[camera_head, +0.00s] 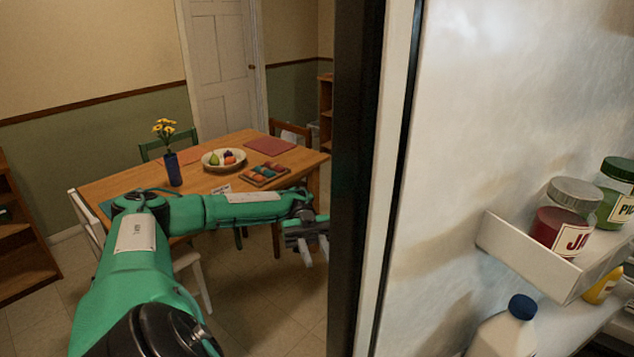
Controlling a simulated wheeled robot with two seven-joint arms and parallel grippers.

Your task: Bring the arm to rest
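My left arm (140,250) is green and comes in from the lower left, bending to the right at the elbow. My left gripper (314,253) is at its end, close beside the dark vertical edge in the middle of the view. Its two light fingers point down and stand apart, with nothing seen between them. My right arm and gripper are out of view.
A dark and white upright edge (370,180) borders an open refrigerator interior (480,120) with jars (567,215) and a blue-capped bottle (508,328). A wooden table (130,185) with a fruit bowl (211,165) and flower vase (173,168) stands beyond my arm.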

